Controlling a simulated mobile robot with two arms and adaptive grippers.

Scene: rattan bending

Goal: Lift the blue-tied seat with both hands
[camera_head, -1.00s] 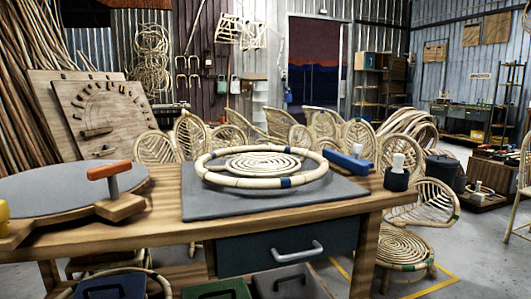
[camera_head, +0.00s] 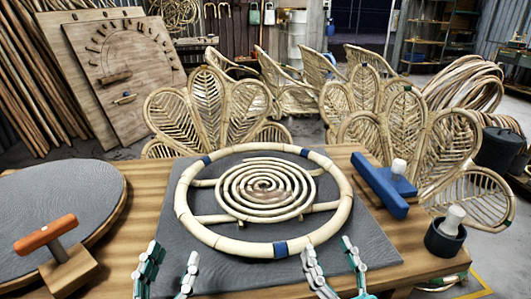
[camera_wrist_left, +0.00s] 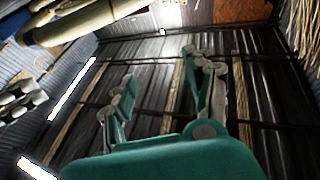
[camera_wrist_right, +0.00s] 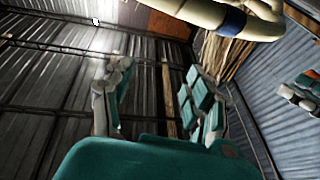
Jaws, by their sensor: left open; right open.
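The blue-tied seat (camera_head: 182,205) is a pale rattan ring with blue ties around a spiral centre (camera_head: 265,190). It lies on a grey mat (camera_head: 362,245) on the wooden workbench. My left gripper (camera_head: 172,270) is open and empty at the near left of the ring, apart from it. My right gripper (camera_head: 333,268) is open and empty at the near right, close to the front blue tie. Part of the ring shows at the top of the left wrist view (camera_wrist_left: 75,22) and, with a blue tie, of the right wrist view (camera_wrist_right: 205,12).
A blue tool block (camera_head: 380,187) and a dark cup with a white brush (camera_head: 445,235) stand right of the mat. An orange-handled clamp (camera_head: 55,245) and a round grey board (camera_head: 60,200) are at left. Rattan chair backs (camera_head: 208,108) stand behind the bench.

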